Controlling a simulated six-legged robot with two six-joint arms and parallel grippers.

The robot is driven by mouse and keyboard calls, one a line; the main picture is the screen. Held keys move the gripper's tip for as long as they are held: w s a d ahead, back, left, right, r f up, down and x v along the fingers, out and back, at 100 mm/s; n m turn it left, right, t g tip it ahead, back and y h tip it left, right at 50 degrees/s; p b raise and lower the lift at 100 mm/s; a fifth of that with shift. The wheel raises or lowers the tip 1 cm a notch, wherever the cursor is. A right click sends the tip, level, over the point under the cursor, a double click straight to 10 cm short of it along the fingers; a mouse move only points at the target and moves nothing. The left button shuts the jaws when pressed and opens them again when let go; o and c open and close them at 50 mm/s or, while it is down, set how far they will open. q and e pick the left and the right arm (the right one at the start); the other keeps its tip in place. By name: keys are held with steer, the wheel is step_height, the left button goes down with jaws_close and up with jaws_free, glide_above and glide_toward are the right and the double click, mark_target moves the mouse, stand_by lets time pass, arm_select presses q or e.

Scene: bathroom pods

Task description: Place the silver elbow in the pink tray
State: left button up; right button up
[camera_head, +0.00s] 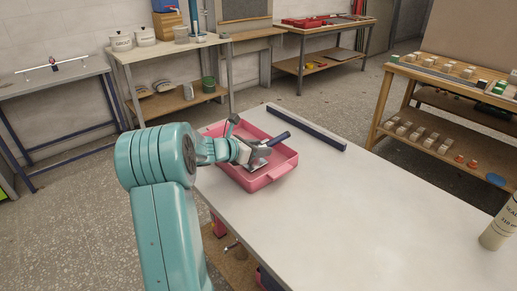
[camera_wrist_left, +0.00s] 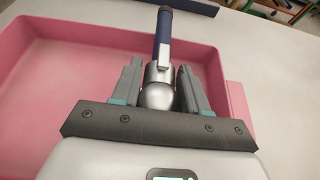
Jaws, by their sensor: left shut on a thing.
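The pink tray (camera_head: 272,178) sits on the white table near its far left edge; its wall also shows in the left wrist view (camera_wrist_left: 70,42). My left gripper (camera_head: 262,150) is over the tray. It is shut on the silver elbow (camera_wrist_left: 157,92), a rounded silver piece with a dark blue tubular end (camera_head: 279,139) pointing away from me. In the left wrist view the elbow lies between the two grey fingers (camera_wrist_left: 156,88), above or inside the tray. I cannot tell whether it touches the tray floor. My right gripper is not in view.
A dark blue bar (camera_head: 308,128) lies on the table behind the tray. A cream bottle (camera_head: 500,225) stands at the table's right edge. The middle and front of the white table (camera_head: 370,220) are clear. Shelved benches stand behind and to the right.

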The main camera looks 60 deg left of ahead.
arm_select(q)
steer(key=shift+f, duration=0.4)
steer(key=shift+c, duration=0.6)
steer(key=o, duration=1.3)
steer(key=shift+c, duration=0.2)
steer(key=shift+r, duration=0.3)
steer(key=shift+r+p, duration=0.45)
steer(key=shift+p, duration=0.15)
steer(key=v, duration=1.2)
steer(key=shift+f, duration=0.1)
steer(key=shift+s, duration=0.1)
